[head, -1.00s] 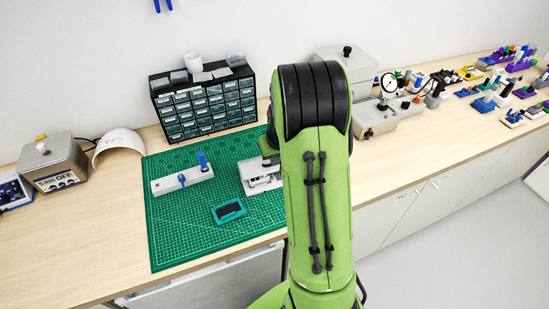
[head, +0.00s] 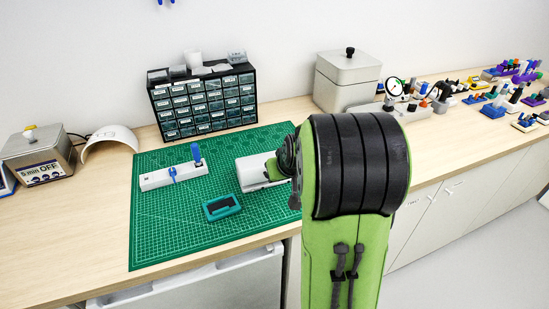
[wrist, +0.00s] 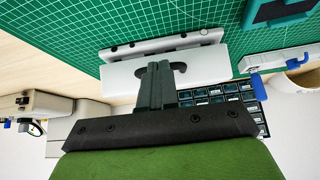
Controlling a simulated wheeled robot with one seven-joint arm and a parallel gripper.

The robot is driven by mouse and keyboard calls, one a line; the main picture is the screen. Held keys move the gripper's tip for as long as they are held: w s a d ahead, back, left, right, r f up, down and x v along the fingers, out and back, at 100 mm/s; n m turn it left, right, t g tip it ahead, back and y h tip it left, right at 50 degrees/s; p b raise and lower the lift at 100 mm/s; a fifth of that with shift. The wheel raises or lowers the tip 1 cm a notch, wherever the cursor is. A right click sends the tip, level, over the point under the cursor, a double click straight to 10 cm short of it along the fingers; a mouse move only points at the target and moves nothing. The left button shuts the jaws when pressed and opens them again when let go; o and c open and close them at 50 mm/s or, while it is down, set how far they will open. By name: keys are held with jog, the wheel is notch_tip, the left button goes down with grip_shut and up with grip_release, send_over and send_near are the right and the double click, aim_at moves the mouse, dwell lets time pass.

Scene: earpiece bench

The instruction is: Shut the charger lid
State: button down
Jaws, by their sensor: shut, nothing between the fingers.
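The white charger (head: 252,171) lies on the green mat, left of my arm. Its smooth white lid (wrist: 120,80) lies over the body, and the grey front strip (wrist: 150,47) shows beside it in the wrist view. A dark line runs between lid and strip, so I cannot tell whether the lid is fully down. My gripper (wrist: 158,70) is shut and empty, with its fingertips over the lid, at or near its surface; contact is unclear. In the head view my arm hides the fingertips and the charger's right end.
On the green mat (head: 160,235) are a teal tray (head: 222,207) and a white bar with blue pegs (head: 172,178). A drawer organizer (head: 203,105) stands behind. A lidded grey box (head: 346,82) and a dial gauge (head: 394,87) stand to the right. The mat's front left is clear.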

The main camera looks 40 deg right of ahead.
jog(key=shift+s+a+f+b, duration=0.1)
jog(key=shift+s+f+b, duration=0.15)
jog(key=shift+f+b, duration=0.25)
jog(key=shift+s+a+f+b, duration=0.1)
jog(key=shift+s+f+b, duration=0.2)
jog(key=shift+f, duration=0.2)
